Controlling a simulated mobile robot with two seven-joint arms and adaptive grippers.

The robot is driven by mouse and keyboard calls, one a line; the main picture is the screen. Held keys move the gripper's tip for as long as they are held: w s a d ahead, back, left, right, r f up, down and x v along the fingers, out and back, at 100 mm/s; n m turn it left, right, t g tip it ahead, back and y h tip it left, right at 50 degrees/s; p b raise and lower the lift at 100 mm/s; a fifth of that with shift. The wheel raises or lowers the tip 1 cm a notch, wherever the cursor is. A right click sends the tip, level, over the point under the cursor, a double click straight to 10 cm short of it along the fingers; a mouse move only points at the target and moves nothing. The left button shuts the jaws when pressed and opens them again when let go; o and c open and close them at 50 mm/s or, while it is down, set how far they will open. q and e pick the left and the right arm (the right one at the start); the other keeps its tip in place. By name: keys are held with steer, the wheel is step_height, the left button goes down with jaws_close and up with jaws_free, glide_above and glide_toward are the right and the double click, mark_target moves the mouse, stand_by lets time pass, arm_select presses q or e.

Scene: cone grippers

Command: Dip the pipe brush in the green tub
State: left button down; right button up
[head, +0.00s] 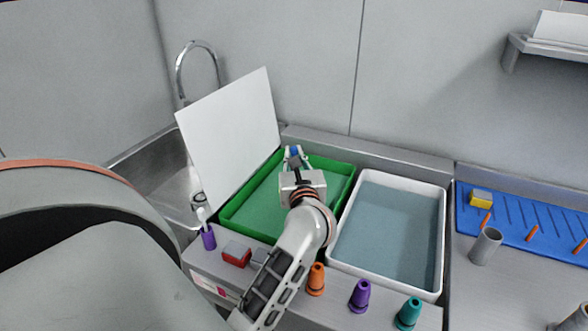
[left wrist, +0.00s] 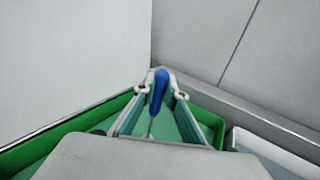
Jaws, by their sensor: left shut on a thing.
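My left gripper (head: 295,156) is over the back part of the green tub (head: 336,195), which holds green liquid. In the left wrist view, its fingertips (left wrist: 161,92) are shut on the blue handle of what looks like the pipe brush (left wrist: 158,90). A thin shaft runs down from the handle; its lower end is hidden behind the gripper body. In the head view only a little of the blue handle (head: 294,151) shows between the fingers, so I cannot tell whether the brush touches the liquid. My right gripper is not in view.
A white panel (head: 232,135) stands upright along the tub's left side. A white tub (head: 437,245) of grey-blue liquid is to the right. Orange (head: 316,280), purple (head: 360,297) and teal (head: 408,313) cones line the front ledge. A red-and-grey block (head: 236,255) lies near the tub's front.

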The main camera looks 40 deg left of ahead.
arm_select(q)
steer(key=shift+r+p, duration=2.45)
steer(key=shift+r, duration=0.65)
steer(key=shift+r+p, duration=0.6)
steer(key=shift+p, duration=0.2)
steer(key=shift+r, duration=0.25)
steer(key=shift+r+p, duration=0.3)
steer(key=shift+r, duration=0.45)
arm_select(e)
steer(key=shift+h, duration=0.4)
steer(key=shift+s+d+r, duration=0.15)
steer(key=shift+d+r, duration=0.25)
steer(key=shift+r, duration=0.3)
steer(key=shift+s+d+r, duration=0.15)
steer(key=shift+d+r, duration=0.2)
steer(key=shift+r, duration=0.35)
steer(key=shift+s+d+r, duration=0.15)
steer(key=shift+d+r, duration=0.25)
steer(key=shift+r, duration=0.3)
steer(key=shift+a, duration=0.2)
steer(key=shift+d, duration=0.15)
